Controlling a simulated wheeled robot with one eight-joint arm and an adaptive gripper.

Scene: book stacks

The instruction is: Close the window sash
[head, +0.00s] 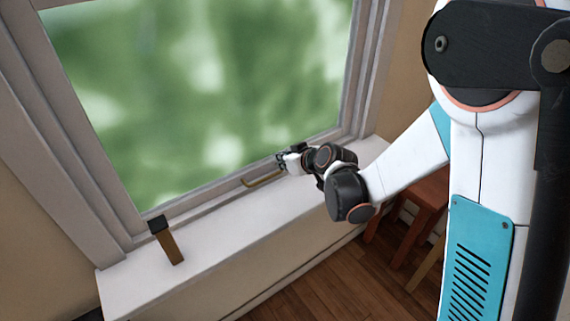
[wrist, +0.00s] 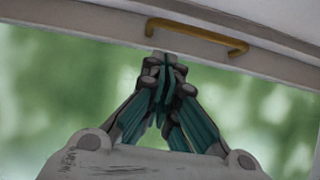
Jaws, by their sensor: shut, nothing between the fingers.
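The window sash (head: 215,196) is a grey-white frame around a large pane with blurred green behind it. Its lower rail runs just above the white sill, and I cannot tell how wide any gap under it is. A brass bar handle (head: 264,180) is fixed to this rail. The handle also shows in the wrist view (wrist: 197,35), across the top. My gripper (head: 281,160) is shut and empty, near the right end of the handle in the head view. In the wrist view its fingertips (wrist: 165,58) point at the rail beside the handle, not around it. Contact is unclear.
A brown block with a black top (head: 170,242) stands on the left part of the sill (head: 215,245). A reddish wooden stool (head: 425,195) stands on the floor at the right, behind my arm. The sill between block and gripper is clear.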

